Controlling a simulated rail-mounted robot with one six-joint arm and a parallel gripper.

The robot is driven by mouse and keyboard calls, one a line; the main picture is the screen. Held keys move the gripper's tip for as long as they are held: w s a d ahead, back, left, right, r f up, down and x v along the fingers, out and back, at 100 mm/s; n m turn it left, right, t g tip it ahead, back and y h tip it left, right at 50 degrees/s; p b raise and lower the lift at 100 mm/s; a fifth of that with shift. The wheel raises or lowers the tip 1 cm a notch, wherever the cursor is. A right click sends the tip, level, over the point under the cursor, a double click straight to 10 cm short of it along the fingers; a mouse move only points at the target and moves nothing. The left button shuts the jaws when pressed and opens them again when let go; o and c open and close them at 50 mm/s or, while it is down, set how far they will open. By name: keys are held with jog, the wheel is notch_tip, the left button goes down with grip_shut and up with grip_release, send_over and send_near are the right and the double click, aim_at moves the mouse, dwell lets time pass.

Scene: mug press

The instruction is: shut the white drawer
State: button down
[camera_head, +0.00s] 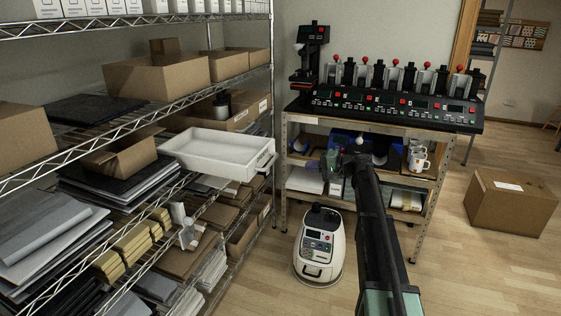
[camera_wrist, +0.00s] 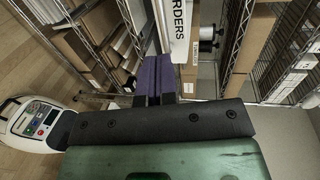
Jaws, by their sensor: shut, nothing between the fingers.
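The white drawer (camera_head: 212,152) sticks out of the wire shelf rack on the left, pulled well open and looking empty inside. A dark handle shows on its front, at the right end. In the wrist view a white panel lettered "ORDERS" (camera_wrist: 180,38), which looks like the drawer's front, stands beyond my fingers. My gripper (camera_head: 325,166) is to the right of the drawer front in the head view, with a visible gap between them. Its purple fingers (camera_wrist: 153,78) are shut together and empty, pointing toward the panel. Contact cannot be seen.
The wire rack (camera_head: 273,100) holds cardboard boxes, dark sheets and paper stacks around the drawer. A white floor machine (camera_head: 320,246) stands below my arm. A bench with a mug press row (camera_head: 395,104) is behind. A carton (camera_head: 509,202) sits on the floor at right.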

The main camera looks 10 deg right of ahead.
aim_at(268, 167)
jog(key=b+x, duration=0.1)
jog(key=x, duration=0.3)
jog(key=b+x, duration=0.1)
jog(key=x, duration=0.4)
jog(key=b+x, duration=0.1)
jog(key=x, duration=0.4)
jog(key=shift+s+a, duration=0.25)
jog(key=shift+s, duration=0.15)
